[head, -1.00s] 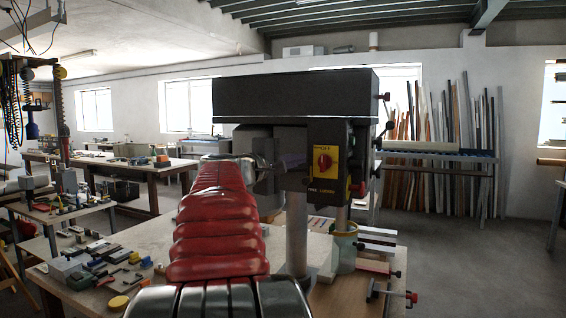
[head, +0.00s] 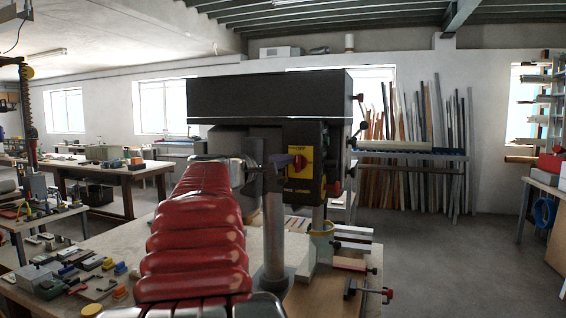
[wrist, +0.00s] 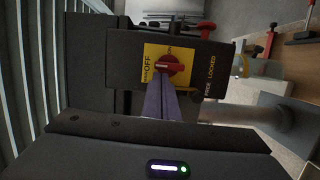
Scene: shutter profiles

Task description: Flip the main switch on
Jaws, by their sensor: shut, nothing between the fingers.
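The main switch is a red rotary knob (head: 300,163) on a yellow plate, on the side of a dark drill-press head (head: 270,95). The wrist view also shows the red knob (wrist: 171,66), with OFF printed on the plate beside it. Its handle lies along the line toward the OFF mark. My gripper (head: 291,161) is shut and empty, its purplish fingers pointing at the knob and covering part of it in the head view. In the wrist view the fingertips (wrist: 164,78) meet the knob's near edge; I cannot tell whether they touch.
The drill press's round column (head: 274,235) stands on a bench holding a clamp (head: 368,291) and loose parts. Other benches (head: 105,172) are behind on the left. Boards lean on the back wall. Clear floor (head: 440,250) lies to the right.

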